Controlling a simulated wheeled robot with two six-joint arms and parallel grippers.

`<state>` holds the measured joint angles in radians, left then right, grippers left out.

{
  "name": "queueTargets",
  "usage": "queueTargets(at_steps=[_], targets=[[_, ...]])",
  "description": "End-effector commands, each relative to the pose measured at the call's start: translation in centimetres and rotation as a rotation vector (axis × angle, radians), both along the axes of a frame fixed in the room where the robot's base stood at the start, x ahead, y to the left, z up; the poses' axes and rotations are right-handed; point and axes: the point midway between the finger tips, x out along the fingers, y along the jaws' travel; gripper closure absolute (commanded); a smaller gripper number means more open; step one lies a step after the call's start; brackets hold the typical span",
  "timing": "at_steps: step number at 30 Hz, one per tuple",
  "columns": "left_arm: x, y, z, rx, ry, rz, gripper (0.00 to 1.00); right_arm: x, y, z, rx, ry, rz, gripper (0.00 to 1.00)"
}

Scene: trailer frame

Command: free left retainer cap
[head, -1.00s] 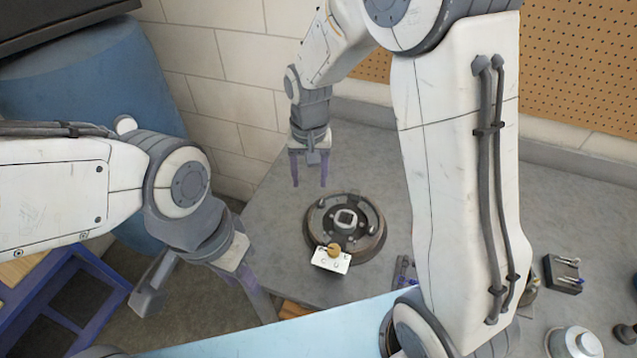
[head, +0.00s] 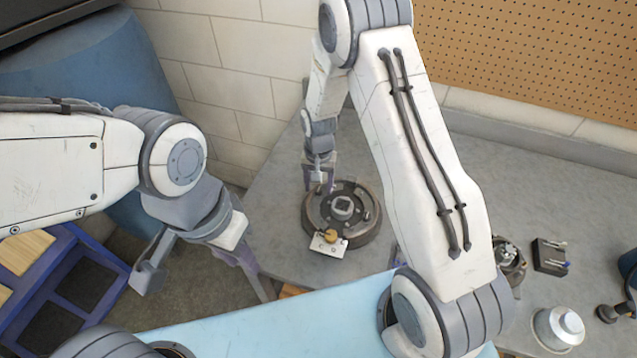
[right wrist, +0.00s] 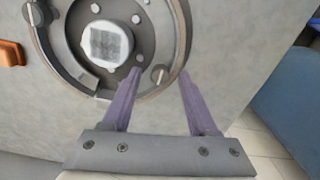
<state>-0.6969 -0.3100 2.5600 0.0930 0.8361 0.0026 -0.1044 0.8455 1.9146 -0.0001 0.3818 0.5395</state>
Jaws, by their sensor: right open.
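A round dark hub assembly (head: 362,235) with a pale square centre lies on the grey bench. In the right wrist view, a small slotted retainer cap (right wrist: 159,75) sits on its rim ring (right wrist: 176,30), and another cap (right wrist: 36,14) is at the upper left. My right gripper (head: 319,188) is over the hub's back-left edge, pointing down. In the right wrist view it is open (right wrist: 160,72), with the near cap between the purple fingertips; contact cannot be seen. My left gripper (head: 258,285) hangs beside the bench's left edge; its jaw opening is unclear.
A pale block (head: 327,246) with an orange knob (head: 330,236) stands against the hub's front. A blue compartment tray (head: 100,262) is at the left. A dark block with pins (head: 551,257) and a silver lidded part (head: 558,327) are at the right. The back bench is clear.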

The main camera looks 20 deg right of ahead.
Motion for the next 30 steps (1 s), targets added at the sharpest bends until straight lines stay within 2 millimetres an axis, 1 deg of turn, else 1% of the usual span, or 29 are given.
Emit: queueTargets(at_steps=[8, 9, 11, 12, 13, 23, 30], targets=[[0.0, 0.0, 0.02, 0.0, 0.0, 0.0, 0.68, 0.02, 0.0, -0.18, 0.0, -0.001, 0.0, 0.4], [0.0, 0.0, 0.02, 0.0, 0.0, 0.0, 0.68, 0.02, 0.0, -0.18, 0.0, -0.001, 0.0, 0.56], [0.0, 0.0, 0.02, 0.0, 0.0, 0.0, 0.68, 0.01, 0.0, -0.17, 0.0, -0.001, 0.0, 0.79], [0.0, 0.0, 0.02, 0.0, 0.0, 0.0, 0.68, 0.01, 0.0, -0.16, 0.0, -0.001, 0.0, 0.94], [0.0, 0.0, 0.02, 0.0, 0.0, 0.0, 0.68, 0.01, 0.0, -0.16, 0.0, -0.001, 0.0, 1.0], [0.0, 0.0, -0.1, 0.0, 0.0, 0.0, 0.68, 0.01, 0.0, -0.16, 0.0, 0.0, 0.027, 1.0], [0.0, 0.0, -0.52, 0.0, 0.0, 0.0, 0.68, 0.04, 0.01, -0.19, 0.0, -0.001, 0.146, 1.0]])
